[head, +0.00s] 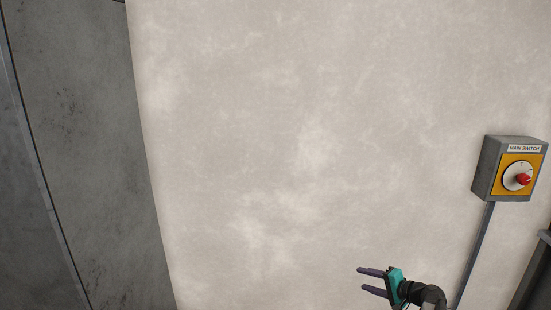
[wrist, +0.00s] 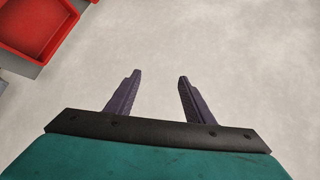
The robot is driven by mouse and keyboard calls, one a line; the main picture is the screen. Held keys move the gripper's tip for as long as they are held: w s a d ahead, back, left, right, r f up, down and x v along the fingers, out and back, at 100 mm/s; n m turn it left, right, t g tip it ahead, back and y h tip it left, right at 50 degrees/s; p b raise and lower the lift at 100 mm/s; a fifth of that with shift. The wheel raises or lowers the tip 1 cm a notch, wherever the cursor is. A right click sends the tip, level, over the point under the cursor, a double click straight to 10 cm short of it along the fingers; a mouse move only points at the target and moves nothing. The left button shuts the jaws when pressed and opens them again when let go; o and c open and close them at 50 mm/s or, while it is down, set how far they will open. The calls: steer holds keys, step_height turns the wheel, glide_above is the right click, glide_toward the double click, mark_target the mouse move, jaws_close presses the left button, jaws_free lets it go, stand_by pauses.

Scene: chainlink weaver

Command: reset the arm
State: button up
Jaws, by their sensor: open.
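My gripper (head: 360,279) is at the bottom right of the head view, pointing left in front of the pale wall. It has a teal body and two dark purple fingers. The fingers stand apart with nothing between them. The wrist view also shows the open, empty fingers (wrist: 156,75), with a plain pale surface beyond them. Most of the arm is out of view.
A grey main switch box (head: 486,167) with a yellow plate and a red knob (head: 523,179) is on the wall at right, a conduit (head: 473,255) running down from it. Grey panels (head: 85,150) stand at left. A red bin (wrist: 38,28) shows in the wrist view.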

steer(key=s+a+f+n+g, duration=0.2)
steer(key=s+a+f+g, duration=0.45)
steer(key=a+f, duration=0.8)
steer(key=s+a+f+n+g, duration=0.2)
steer(key=s+a+f, duration=0.3)
steer(key=s, duration=0.3)
steer(key=s+a+f+n+g, duration=0.1)
steer(key=s+a+f, duration=0.45)
steer(key=s, duration=0.35)
steer(key=s+f+n+g+h, duration=0.2)
steer(key=s+f, duration=0.2)
steer(key=s, duration=0.5)
steer(key=s+f+n+g+h, duration=0.1)
steer(key=s+f+g+h, duration=0.2)
steer(key=s, duration=0.7)
steer(key=s+d+n+g+h, duration=0.1)
steer(key=s+d+n+h, duration=0.1)
steer(key=s+d, duration=0.4)
steer(key=shift+s+d+f+h, duration=0.15)
steer(key=shift+d+f+h, duration=0.3)
steer(key=shift+d, duration=0.7)
steer(key=shift+r+g, duration=0.1)
steer(key=shift+g, duration=0.15)
